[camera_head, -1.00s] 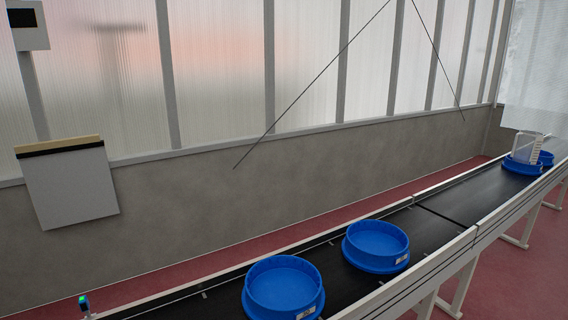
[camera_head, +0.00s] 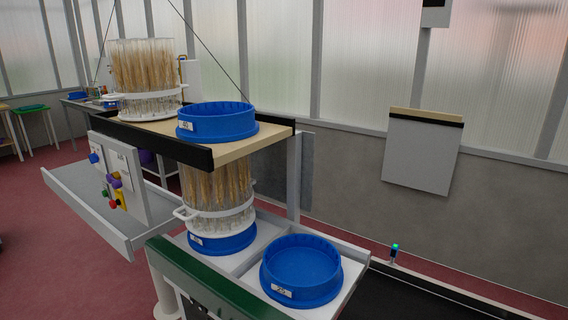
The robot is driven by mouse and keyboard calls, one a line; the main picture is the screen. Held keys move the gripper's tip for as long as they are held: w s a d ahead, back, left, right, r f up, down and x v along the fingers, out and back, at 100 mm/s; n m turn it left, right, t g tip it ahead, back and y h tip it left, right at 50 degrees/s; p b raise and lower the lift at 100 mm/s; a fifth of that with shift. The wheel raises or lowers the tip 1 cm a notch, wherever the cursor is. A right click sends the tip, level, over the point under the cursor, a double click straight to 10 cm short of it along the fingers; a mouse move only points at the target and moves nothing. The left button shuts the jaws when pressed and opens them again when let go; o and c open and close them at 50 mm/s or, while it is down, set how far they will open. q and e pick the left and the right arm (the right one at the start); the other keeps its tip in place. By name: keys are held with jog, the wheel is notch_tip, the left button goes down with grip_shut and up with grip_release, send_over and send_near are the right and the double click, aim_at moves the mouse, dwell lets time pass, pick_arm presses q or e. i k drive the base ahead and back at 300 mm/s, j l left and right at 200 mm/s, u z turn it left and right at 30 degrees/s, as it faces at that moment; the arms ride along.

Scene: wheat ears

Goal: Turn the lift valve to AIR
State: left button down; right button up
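A grey control panel (camera_head: 137,205) stands on the left side of the wheat station, above a grey sloped tray. It carries a blue knob (camera_head: 94,158), purple knobs (camera_head: 114,180), a green button (camera_head: 104,194), a red button (camera_head: 112,204) and a yellow part (camera_head: 119,201). The labels are too small to read, so I cannot tell which knob is the lift valve or where it points. Neither of my grippers is in view.
Clear containers of wheat ears stand on the upper shelf (camera_head: 119,82) and below it (camera_head: 218,190). Blue trays sit on the shelf (camera_head: 217,121) and lower table (camera_head: 301,268). A dark green bar (camera_head: 205,280) crosses the front. Red floor (camera_head: 45,235) is open at left.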

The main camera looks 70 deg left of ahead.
aim_at(116, 183)
jog(key=u, duration=3.25)
jog(key=i+j, duration=0.35)
jog(key=u, duration=0.05)
